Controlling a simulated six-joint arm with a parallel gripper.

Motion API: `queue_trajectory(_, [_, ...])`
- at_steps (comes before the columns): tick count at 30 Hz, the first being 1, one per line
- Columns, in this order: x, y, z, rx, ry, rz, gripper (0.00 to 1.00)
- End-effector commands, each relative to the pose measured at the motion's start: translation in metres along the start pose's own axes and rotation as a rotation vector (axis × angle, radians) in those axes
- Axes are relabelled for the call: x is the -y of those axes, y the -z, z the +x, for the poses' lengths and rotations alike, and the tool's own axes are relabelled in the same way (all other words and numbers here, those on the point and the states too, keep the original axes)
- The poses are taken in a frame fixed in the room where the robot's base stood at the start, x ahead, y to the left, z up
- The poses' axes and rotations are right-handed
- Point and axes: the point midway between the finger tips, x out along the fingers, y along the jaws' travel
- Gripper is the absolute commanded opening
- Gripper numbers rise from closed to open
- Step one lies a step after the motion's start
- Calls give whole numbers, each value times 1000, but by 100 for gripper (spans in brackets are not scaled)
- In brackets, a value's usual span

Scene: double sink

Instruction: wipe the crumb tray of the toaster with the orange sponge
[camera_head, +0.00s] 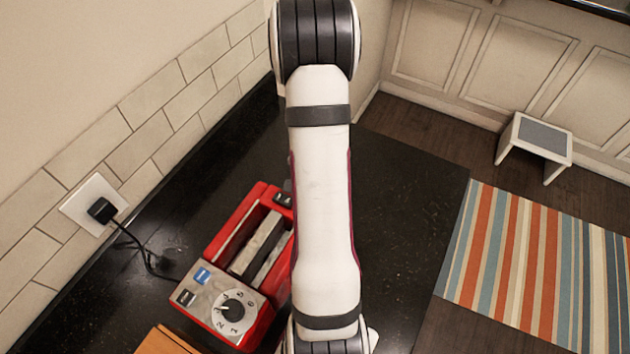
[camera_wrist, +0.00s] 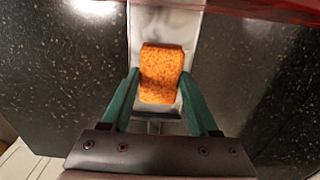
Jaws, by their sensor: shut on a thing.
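The red toaster (camera_head: 222,291) stands on the black counter in the head view, its right side partly behind my arm. Its red edge (camera_wrist: 285,8) shows at the top right of the wrist view. The metal crumb tray (camera_wrist: 172,23) sticks out from under that edge. My gripper (camera_wrist: 159,76) is shut on the orange sponge (camera_wrist: 161,88), one green finger on each side. The sponge is over the tray and covers its middle; I cannot tell whether it touches it. The gripper, sponge and tray do not show in the head view.
A black plug (camera_head: 102,210) sits in the wall outlet, its cord running down to the counter behind the toaster. An orange-brown flat object (camera_head: 165,341) lies at the bottom left. The counter (camera_head: 405,190) right of my arm is clear. A striped rug (camera_head: 545,265) and stool (camera_head: 538,137) are on the floor.

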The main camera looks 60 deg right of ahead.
Motion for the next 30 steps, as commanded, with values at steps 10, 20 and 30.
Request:
queue_trajectory(10, [0, -27, 0, 1, -1, 2, 0])
queue_trajectory(20, [0, 5, 0, 0, 0, 2, 0])
queue_trajectory(30, [0, 36, 0, 0, 0, 0, 0])
